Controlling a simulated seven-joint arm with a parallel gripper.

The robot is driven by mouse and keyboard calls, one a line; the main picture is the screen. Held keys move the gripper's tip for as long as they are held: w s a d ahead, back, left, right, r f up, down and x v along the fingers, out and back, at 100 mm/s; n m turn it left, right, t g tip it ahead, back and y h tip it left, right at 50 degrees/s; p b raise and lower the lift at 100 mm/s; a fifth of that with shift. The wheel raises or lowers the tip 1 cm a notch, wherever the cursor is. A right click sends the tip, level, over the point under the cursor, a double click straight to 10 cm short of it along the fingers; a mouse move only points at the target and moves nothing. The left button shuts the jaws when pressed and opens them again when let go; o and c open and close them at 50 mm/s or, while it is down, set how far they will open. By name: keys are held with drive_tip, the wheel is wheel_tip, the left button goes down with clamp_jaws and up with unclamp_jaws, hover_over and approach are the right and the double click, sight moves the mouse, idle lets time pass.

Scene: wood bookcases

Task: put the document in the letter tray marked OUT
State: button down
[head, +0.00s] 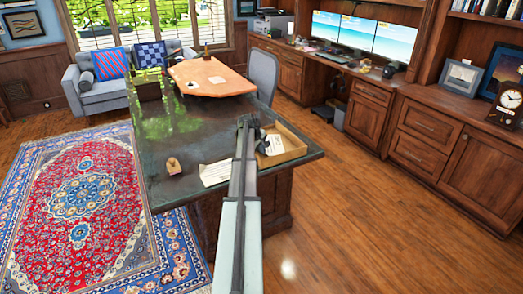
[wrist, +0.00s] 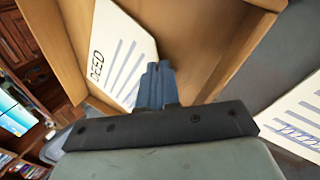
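A white document (wrist: 122,55) with large dark letters, seemingly DEED, and blue-grey lines is inside a wooden tray (wrist: 225,62) in the wrist view. In the head view this paper (head: 273,145) shows in the tray (head: 297,153) at the desk's near right corner. My gripper (wrist: 157,66) has its blue fingers close together over the tray, beside the document's edge. I see no gap between them and nothing clearly held; contact with the paper cannot be told. In the head view my gripper (head: 256,130) partly hides the tray. No OUT marking is readable.
Another paper (head: 215,173) lies on the dark desk top (head: 150,195) left of the tray; its lined edge shows in the wrist view (wrist: 298,118). A small stamp-like object (head: 173,166) stands farther left. A wooden board (head: 208,78) and chair (head: 263,75) are beyond.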

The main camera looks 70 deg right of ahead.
drive_tip(key=shift+f, duration=0.15)
drive_tip(key=c, duration=1.4)
unclamp_jaws()
drive_tip(key=v, duration=1.2)
